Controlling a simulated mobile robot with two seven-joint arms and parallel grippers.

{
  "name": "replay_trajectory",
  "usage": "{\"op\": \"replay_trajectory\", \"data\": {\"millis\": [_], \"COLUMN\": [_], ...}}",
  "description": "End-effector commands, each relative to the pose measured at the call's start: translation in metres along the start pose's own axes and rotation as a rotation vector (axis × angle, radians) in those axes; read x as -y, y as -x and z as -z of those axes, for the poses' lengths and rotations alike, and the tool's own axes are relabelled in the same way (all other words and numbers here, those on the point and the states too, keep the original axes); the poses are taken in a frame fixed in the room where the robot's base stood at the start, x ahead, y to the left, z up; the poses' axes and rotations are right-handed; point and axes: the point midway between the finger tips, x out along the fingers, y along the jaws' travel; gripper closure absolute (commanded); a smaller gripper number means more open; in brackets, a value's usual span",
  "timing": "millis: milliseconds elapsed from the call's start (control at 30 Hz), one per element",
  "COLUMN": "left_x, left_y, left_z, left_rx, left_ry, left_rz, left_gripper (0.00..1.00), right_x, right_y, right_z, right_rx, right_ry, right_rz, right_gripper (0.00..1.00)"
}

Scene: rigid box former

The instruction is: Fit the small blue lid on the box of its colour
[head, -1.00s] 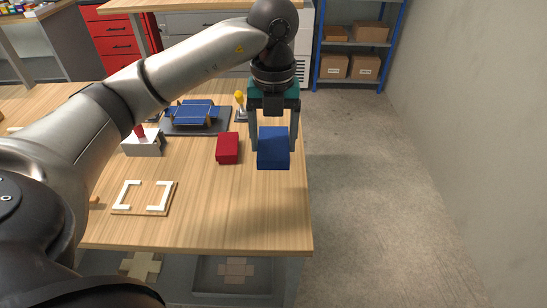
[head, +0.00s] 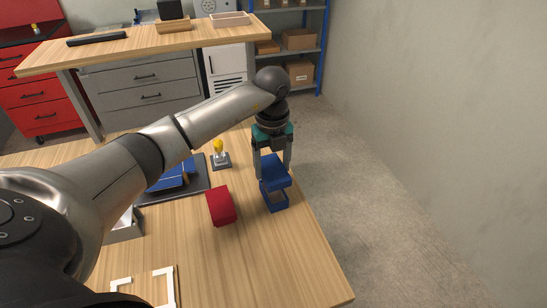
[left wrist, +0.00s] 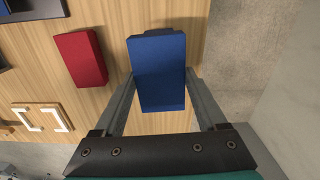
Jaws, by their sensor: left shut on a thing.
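The small blue lid (head: 273,170) is between the fingers of my left gripper (head: 274,166), which is shut on it. The blue box (head: 276,200) is on the table directly below, near the right edge. In the head view a gap shows between lid and box, so the lid looks held above it, roughly level. In the left wrist view the lid (left wrist: 157,65) fills the space between the fingers (left wrist: 161,75) and hides most of the box. A red box (head: 221,205) stands to the left, closed on top. My right gripper is not in view.
A dark tray (head: 201,184) with a blue panel piece lies left under my arm. A yellow-topped stand (head: 219,154) is behind the red box. A white-cornered wooden frame (head: 166,290) lies at the front. The table's right edge is close to the blue box.

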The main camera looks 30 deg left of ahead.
Motion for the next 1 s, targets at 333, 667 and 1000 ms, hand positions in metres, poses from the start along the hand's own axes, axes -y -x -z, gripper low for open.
{"op": "replay_trajectory", "data": {"millis": [333,667,1000], "left_x": [0.000,0.000,0.000], "left_y": [-0.025,-0.044,-0.044], "left_z": [0.000,0.000,0.000], "left_rx": [0.000,0.000,0.000], "left_ry": [0.000,0.001,0.000], "left_rz": [-0.001,-0.002,-0.001], "left_gripper": [0.79,0.79,0.79], "right_x": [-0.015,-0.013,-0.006], "right_y": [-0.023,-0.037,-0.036], "right_z": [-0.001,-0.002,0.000], "right_rx": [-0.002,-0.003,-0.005], "right_ry": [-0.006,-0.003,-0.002], "right_rz": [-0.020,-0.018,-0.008], "right_gripper": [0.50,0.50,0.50]}}
